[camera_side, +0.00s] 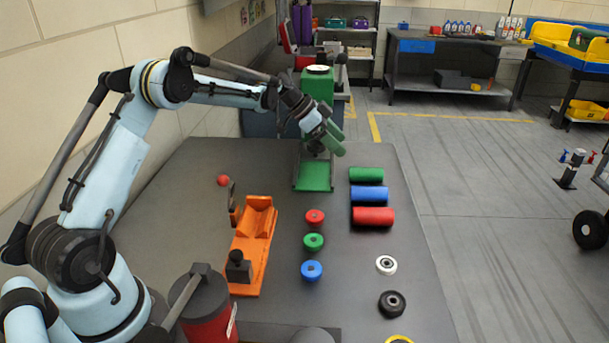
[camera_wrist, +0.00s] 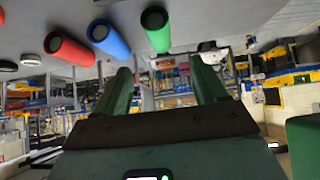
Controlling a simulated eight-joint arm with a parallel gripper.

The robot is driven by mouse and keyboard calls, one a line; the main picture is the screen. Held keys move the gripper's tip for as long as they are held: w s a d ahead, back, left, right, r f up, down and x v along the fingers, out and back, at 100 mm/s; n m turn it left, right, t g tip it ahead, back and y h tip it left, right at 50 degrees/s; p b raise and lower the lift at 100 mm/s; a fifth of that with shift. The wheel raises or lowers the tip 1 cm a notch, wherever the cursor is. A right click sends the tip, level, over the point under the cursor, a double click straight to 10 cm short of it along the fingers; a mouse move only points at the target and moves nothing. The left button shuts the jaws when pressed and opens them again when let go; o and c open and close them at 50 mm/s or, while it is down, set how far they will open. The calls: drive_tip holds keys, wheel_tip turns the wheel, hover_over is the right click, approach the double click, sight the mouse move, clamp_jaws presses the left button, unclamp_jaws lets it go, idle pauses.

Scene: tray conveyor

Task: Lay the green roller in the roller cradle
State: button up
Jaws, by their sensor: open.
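The green roller (camera_side: 366,175) lies on the grey table at the back of a row of rollers, and it also shows at the top of the wrist view (camera_wrist: 156,30). The orange roller cradle (camera_side: 257,219) stands on the table left of the rollers, with an open trough at its far end. My gripper (camera_side: 338,140) is raised above the far part of the table, up and to the left of the green roller and apart from it. In the wrist view its two green fingers (camera_wrist: 165,88) are spread with nothing between them.
A blue roller (camera_side: 369,194) and a red roller (camera_side: 373,216) lie just in front of the green one. A green press-like stand (camera_side: 316,174) is behind the cradle, close to my gripper. Red, green and blue flanged pieces (camera_side: 313,242) sit between cradle and rollers.

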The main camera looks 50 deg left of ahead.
drive_tip(key=s+d+r+n+y, duration=0.2)
drive_tip(key=s+d+r, duration=0.2)
drive_tip(key=s, duration=0.3)
drive_tip(key=s+d+r+n+y, duration=0.1)
drive_tip(key=s+d+r+n, duration=0.2)
drive_tip(key=s+d+r, duration=0.25)
drive_tip(key=s+d+f+n+y, duration=0.1)
drive_tip(key=s+f+n, duration=0.1)
drive_tip(key=s, duration=0.6)
drive_tip(key=s+d+f+n+y, duration=0.1)
drive_tip(key=s+f+n+y, duration=0.1)
drive_tip(key=s, duration=0.7)
drive_tip(key=shift+f+t, duration=0.4)
drive_tip(key=shift+o, duration=0.3)
